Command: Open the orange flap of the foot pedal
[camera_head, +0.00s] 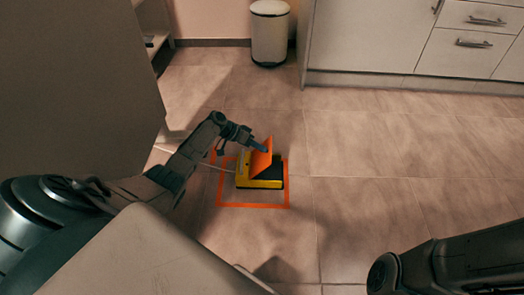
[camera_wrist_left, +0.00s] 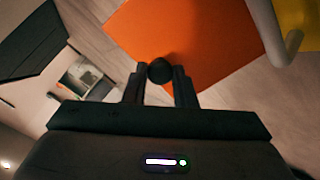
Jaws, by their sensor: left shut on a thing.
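The foot pedal (camera_head: 262,183) is yellow and black and sits on the floor inside an orange outlined square. Its orange flap (camera_head: 261,158) stands raised and tilted above the body. The flap fills the upper middle of the left wrist view (camera_wrist_left: 190,40). My left gripper (camera_head: 262,147) is at the flap's upper edge. In the left wrist view its fingers (camera_wrist_left: 159,85) are shut on a dark round knob at the flap's edge. Part of the yellow body (camera_wrist_left: 298,22) shows at the top right there. My right gripper is out of view; only my right arm shows at lower right.
An orange floor outline (camera_head: 252,206) surrounds the pedal. A pale cable (camera_head: 217,168) runs left from the pedal. A grey panel (camera_head: 80,80) stands at left. A white bin (camera_head: 270,35) and white cabinets (camera_head: 400,40) stand at the back. The floor right of the pedal is clear.

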